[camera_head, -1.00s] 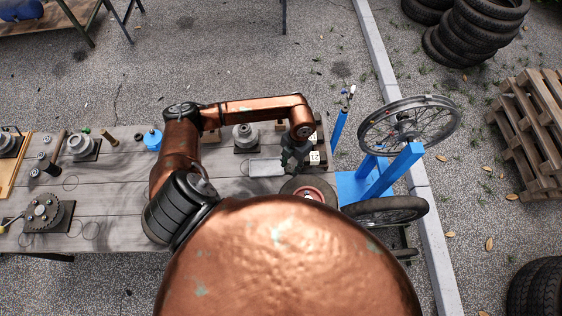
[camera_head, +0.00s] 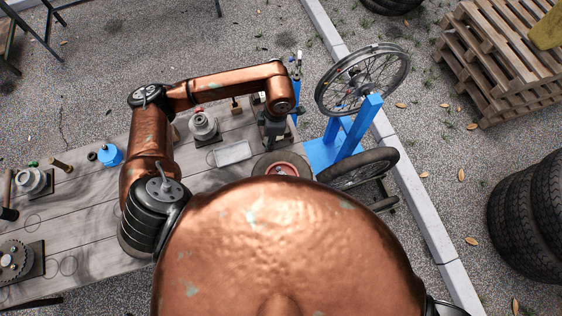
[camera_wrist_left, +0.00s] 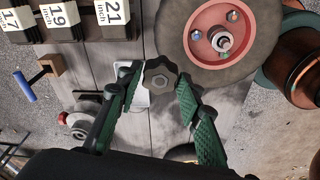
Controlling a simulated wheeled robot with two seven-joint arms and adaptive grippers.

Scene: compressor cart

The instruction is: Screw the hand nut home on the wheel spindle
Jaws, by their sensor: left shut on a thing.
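My left gripper (camera_wrist_left: 161,84) has its green-padded fingers closed on a dark lobed hand nut (camera_wrist_left: 160,76). The wheel (camera_wrist_left: 262,38) has a dark tyre and a red hub. Its bright spindle (camera_wrist_left: 223,40) sticks up from the hub's middle, with bolt heads around it. In the wrist view the nut is left of and below the spindle, apart from it. In the head view the gripper (camera_head: 272,132) is just above the wheel (camera_head: 262,163), which my copper body partly hides. The nut is too small to make out there. My right gripper is not in view.
A white tray (camera_head: 233,152) lies on the grey table (camera_head: 90,215), left of the gripper. A blue stand (camera_head: 350,136) with a spoked wheel (camera_head: 362,80) stands right of the table. Numbered blocks (camera_wrist_left: 65,20) and a blue-handled tool (camera_wrist_left: 25,88) are at the wrist view's left.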

